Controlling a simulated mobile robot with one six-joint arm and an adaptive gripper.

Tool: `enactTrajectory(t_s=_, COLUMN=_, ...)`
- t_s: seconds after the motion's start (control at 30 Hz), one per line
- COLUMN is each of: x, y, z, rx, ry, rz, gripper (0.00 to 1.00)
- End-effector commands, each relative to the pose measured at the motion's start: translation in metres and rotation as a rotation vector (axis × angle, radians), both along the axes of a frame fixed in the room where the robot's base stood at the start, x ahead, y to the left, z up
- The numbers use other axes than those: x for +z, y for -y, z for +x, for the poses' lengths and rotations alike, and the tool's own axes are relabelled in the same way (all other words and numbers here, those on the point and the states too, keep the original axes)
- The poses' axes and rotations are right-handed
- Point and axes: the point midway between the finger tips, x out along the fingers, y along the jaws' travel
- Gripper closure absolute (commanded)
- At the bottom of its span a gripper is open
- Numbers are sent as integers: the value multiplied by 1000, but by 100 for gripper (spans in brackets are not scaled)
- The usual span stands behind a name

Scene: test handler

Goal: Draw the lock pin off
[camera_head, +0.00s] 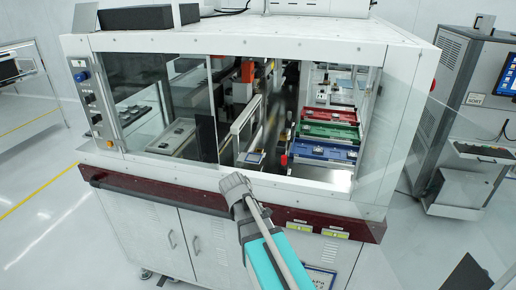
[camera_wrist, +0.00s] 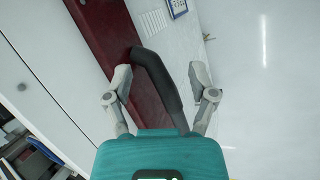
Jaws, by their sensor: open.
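My gripper (camera_wrist: 160,71) is open in the wrist view, with its two grey fingers spread apart above its teal body. A thick dark curved bar (camera_wrist: 155,75) rises from the dark red band and shows between the fingers; I cannot tell its depth or whether it touches them. I cannot make out a lock pin in either view. In the head view my arm, with a teal part, reaches up to the front of the white test handler (camera_head: 395,55), over its dark red band (camera_head: 150,197). The gripper's fingers cannot be made out there.
Red (camera_head: 331,115), green (camera_head: 329,131) and blue (camera_head: 323,152) trays lie inside the handler behind clear panels. A grey cabinet with a screen (camera_head: 508,75) stands at the right. A bench (camera_head: 28,80) is at the far left. The floor (camera_head: 60,235) at the left is clear.

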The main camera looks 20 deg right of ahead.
Motion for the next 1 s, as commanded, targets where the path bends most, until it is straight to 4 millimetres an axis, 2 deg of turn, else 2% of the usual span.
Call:
enactTrajectory(t_s=0.03, x=21, y=6, z=18, rx=73, ry=-24, rz=-59, gripper=27)
enactTrajectory(t_s=0.1, x=36, y=14, z=34, rx=173, ry=-66, rz=-145, gripper=27)
enactTrajectory(t_s=0.3, x=72, y=33, z=75, rx=425, ry=-214, rz=-372, gripper=27)
enactTrajectory(t_s=0.6, x=120, y=48, z=127, rx=713, ry=-509, rz=-675, gripper=27)
enactTrajectory(t_s=0.8, x=141, y=50, z=145, rx=806, ry=-650, rz=-784, gripper=27)
enactTrajectory(t_s=1.0, x=146, y=51, z=148, rx=828, ry=-690, rz=-812, gripper=27)
